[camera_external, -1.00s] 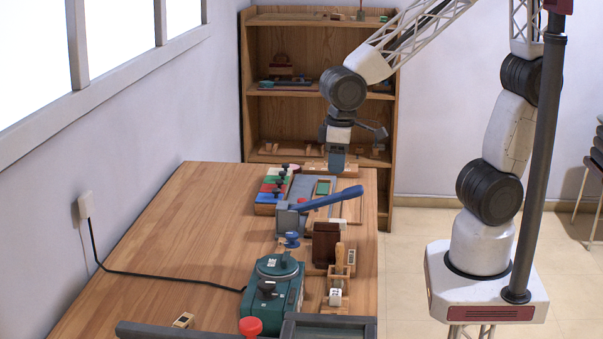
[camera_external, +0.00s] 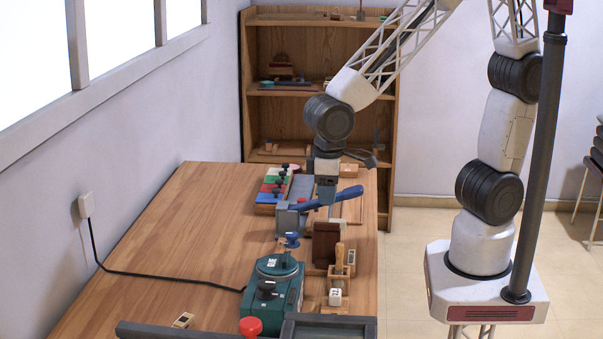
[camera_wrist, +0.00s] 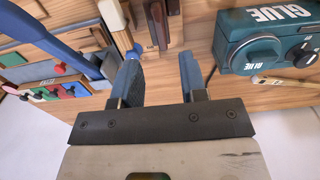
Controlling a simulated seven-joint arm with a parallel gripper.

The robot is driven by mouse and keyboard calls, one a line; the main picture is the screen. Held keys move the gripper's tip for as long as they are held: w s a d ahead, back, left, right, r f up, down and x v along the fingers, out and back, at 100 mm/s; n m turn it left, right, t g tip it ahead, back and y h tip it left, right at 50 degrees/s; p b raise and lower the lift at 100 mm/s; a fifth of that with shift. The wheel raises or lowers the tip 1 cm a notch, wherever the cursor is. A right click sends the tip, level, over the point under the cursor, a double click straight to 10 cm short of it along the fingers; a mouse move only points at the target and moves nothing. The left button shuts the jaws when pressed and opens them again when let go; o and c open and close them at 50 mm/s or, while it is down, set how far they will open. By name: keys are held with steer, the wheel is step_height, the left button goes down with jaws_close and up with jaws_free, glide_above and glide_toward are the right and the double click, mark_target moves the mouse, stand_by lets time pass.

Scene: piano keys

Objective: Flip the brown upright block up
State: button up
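The brown upright block (camera_external: 326,243) is dark brown and stands near the right edge of the wooden table, between the blue-handled lever and the green glue machine. In the wrist view, a dark brown piece (camera_wrist: 156,24) at the top centre looks like this block, partly cut off. My gripper (camera_external: 327,194) is above the table beyond the block, low and close to the blue lever handle. In the wrist view, my gripper (camera_wrist: 160,57) shows two blue fingers spread apart, with nothing between them. The fingers do not appear to touch the block.
The blue lever handle (camera_external: 340,197) sticks up beside my gripper. The green glue machine (camera_external: 272,290) stands nearer the camera. Coloured blocks with black knobs (camera_external: 275,185) lie to the left. A wooden holder (camera_external: 340,270) and white die (camera_external: 335,297) are near the block. The left table is mostly clear.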

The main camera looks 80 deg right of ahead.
mark_target(327, 224)
steer(key=shift+f, duration=3.75)
jaws_close()
